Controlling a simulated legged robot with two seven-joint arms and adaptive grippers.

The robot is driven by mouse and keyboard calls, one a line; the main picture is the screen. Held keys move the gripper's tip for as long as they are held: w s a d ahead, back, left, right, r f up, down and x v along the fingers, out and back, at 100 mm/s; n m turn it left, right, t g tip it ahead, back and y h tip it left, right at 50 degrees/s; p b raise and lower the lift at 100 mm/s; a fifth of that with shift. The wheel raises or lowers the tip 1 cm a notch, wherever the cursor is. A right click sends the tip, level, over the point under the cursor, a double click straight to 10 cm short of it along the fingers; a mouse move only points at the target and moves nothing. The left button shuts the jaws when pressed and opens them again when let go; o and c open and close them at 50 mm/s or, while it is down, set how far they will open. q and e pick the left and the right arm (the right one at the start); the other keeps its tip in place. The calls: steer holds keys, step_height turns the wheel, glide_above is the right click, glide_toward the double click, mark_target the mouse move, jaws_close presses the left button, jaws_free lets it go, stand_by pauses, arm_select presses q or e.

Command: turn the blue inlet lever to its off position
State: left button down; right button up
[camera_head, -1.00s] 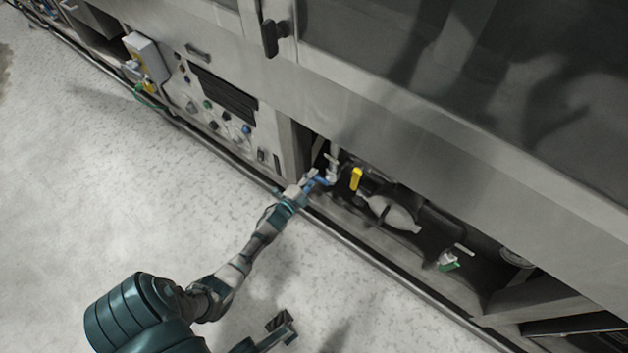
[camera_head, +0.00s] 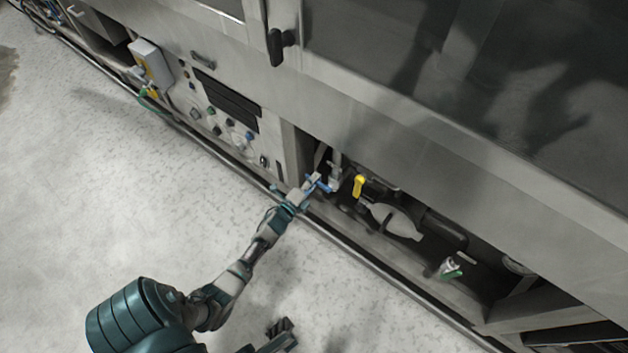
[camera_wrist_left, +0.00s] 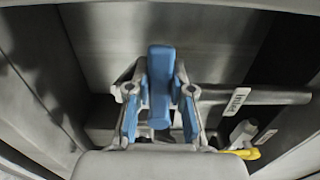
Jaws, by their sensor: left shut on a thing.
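The blue inlet lever (camera_wrist_left: 160,75) stands between the two fingers of my left gripper (camera_wrist_left: 160,115) in the left wrist view. The fingers have blue pads and are shut on the lever from both sides. In the head view my left gripper (camera_head: 315,184) reaches into the low open bay of the machine, and the blue there is small, with lever and pads hard to separate. A grey pipe with a white label (camera_wrist_left: 238,100) runs to the right behind the lever. My right gripper (camera_head: 281,328) shows only partly at the bottom of the head view, away from the machine.
A yellow lever (camera_head: 359,186) sits just right of the blue one. A pale rounded part (camera_head: 397,221) and a green-handled valve (camera_head: 451,270) lie farther right in the bay. A control panel (camera_head: 222,112) is on the left. The floor in front is clear.

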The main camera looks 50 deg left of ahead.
arm_select(q)
steer(key=shift+d+f, duration=0.2)
steer(key=shift+d, duration=0.05)
steer(key=c, duration=1)
jaws_free()
steer(key=shift+a+r, duration=0.1)
steer(key=shift+s, duration=0.15)
steer(key=v, duration=1.1)
steer(key=shift+s, duration=0.3)
